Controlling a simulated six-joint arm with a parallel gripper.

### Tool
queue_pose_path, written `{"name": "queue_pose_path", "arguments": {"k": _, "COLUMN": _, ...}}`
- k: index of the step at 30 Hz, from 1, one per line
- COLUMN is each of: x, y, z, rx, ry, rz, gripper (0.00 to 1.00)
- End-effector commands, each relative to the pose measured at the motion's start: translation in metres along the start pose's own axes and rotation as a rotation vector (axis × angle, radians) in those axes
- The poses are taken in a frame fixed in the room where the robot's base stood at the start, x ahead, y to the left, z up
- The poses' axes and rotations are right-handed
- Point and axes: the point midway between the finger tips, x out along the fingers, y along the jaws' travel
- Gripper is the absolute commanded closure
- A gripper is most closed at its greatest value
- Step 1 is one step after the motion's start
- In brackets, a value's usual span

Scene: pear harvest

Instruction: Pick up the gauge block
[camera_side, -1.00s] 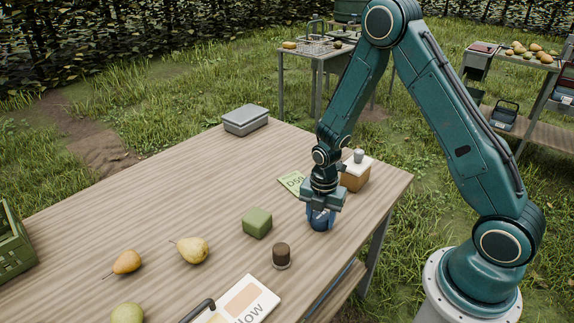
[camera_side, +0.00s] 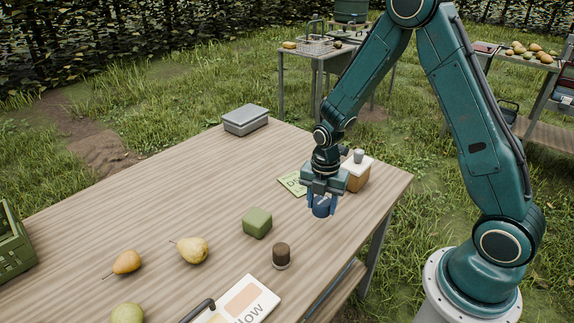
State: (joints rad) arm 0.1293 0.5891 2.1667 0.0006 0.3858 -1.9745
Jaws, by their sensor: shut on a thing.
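A green block (camera_side: 257,223) with rounded edges sits on the wooden table (camera_side: 200,180), left of and nearer than my gripper. It is the only plain block-shaped thing I see and may be the gauge block. My gripper (camera_side: 321,206) is apart from it, pointing down over the right part of the table. Its blue fingers are shut on a small dark blue rounded object (camera_side: 321,210), which appears a little above the table. The fingers hide part of this object.
A brown-topped cylinder (camera_side: 281,255) stands in front. A green card (camera_side: 293,183) and a tan box with a white top (camera_side: 357,174) are beside my gripper. Pears (camera_side: 193,250) and a white board (camera_side: 245,300) lie nearer; a grey case (camera_side: 245,120) is at the back.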

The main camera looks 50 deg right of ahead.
Motion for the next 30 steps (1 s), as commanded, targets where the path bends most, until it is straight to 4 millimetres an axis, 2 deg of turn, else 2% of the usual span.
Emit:
{"name": "queue_pose_path", "arguments": {"k": 12, "x": -0.082, "y": 0.001, "z": 0.001, "rx": 0.0, "ry": -0.002, "rz": 0.006, "gripper": 0.79}}
{"name": "queue_pose_path", "arguments": {"k": 18, "x": -0.117, "y": 0.001, "z": 0.0, "rx": 0.001, "ry": -0.002, "rz": 0.005, "gripper": 0.79}}
{"name": "queue_pose_path", "arguments": {"k": 24, "x": -0.14, "y": 0.0, "z": 0.0, "rx": 0.001, "ry": 0.0, "rz": 0.002, "gripper": 0.79}}
{"name": "queue_pose_path", "arguments": {"k": 30, "x": -0.148, "y": 0.0, "z": 0.0, "rx": 0.001, "ry": 0.0, "rz": 0.001, "gripper": 0.79}}
